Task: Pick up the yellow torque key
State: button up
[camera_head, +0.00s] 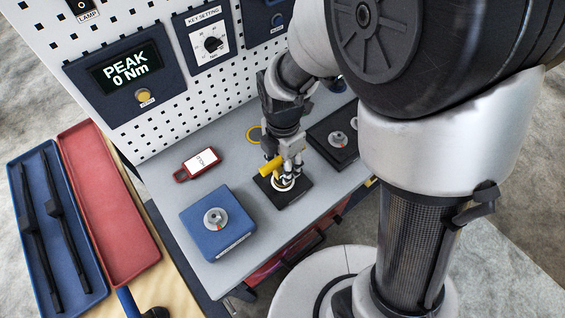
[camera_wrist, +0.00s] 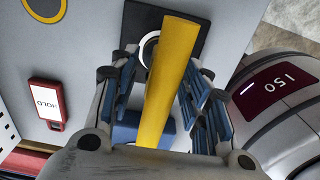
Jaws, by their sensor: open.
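The yellow torque key (camera_head: 271,166) shows in the head view as a yellow bar above a small black plate (camera_head: 292,194) on the grey trolley top. In the wrist view the yellow key (camera_wrist: 170,70) runs lengthwise through the middle of the picture, between the two finger sets. My gripper (camera_head: 288,177) is over the black plate, at the key. In the wrist view my gripper (camera_wrist: 160,92) is open, with a finger on each side of the key and gaps visible. The key's lower part is mostly hidden by the fingers in the head view.
A black block with knobs (camera_head: 338,138) is to the right. The pegboard panel (camera_head: 150,130) rises at the back.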

jog(key=shift+w+f, duration=0.1)
jog(key=shift+f, duration=0.7)
jog(key=shift+r, duration=0.1)
jog(key=shift+c, duration=0.2)
grip_shut()
